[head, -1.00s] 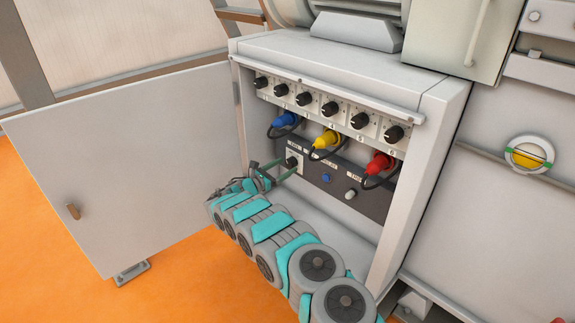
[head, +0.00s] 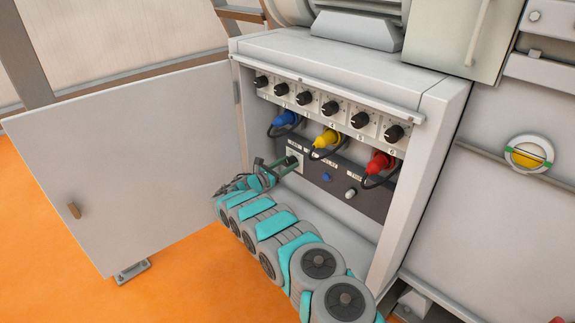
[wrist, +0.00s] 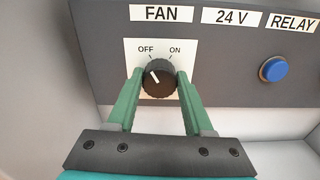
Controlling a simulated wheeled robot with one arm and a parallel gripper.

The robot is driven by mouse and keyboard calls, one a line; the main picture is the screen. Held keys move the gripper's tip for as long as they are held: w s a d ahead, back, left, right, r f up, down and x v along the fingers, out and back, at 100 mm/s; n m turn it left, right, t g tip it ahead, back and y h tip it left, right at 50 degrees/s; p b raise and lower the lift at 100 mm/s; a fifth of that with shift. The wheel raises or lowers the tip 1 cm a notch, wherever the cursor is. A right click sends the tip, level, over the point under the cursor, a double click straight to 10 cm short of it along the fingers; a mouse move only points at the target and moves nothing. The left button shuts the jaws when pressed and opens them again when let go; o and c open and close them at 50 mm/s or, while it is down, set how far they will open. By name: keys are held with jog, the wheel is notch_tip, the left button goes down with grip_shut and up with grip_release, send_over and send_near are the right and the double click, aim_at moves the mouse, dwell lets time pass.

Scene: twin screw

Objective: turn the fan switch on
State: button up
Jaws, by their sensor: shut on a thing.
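The fan switch is a black round knob (wrist: 159,79) on a white plate marked OFF and ON, under the FAN label. Its white pointer line leans up and left, toward OFF. My gripper (wrist: 160,74) has its two green fingers on either side of the knob and is shut on it. In the head view my gripper (head: 285,164) reaches into the open cabinet to the knob at the left of the lower dark panel. The fingers partly hide the knob there.
A blue button (wrist: 273,69) sits right of the knob. Above are blue (head: 286,118), yellow (head: 327,138) and red (head: 380,162) plugs with black cables, and a row of black knobs. The cabinet door (head: 130,165) stands open at left.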

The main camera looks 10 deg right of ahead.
grip_shut()
jog(key=shift+f+b, duration=0.15)
jog(key=shift+b, duration=0.45)
jog(key=shift+f+m+b, duration=0.2)
jog(key=shift+m+b, duration=0.6)
jog(key=shift+b, duration=0.2)
jog(key=m+b, duration=0.2)
jog(key=b, duration=0.2)
jog(key=shift+f, duration=0.15)
jog(key=m+b, duration=0.4)
jog(key=b, duration=0.2)
jog(key=shift+m, duration=0.4)
jog(key=m+b, duration=0.3)
jog(key=shift+r, duration=0.35)
jog(key=shift+m+b, duration=0.3)
jog(key=shift+m, duration=0.1)
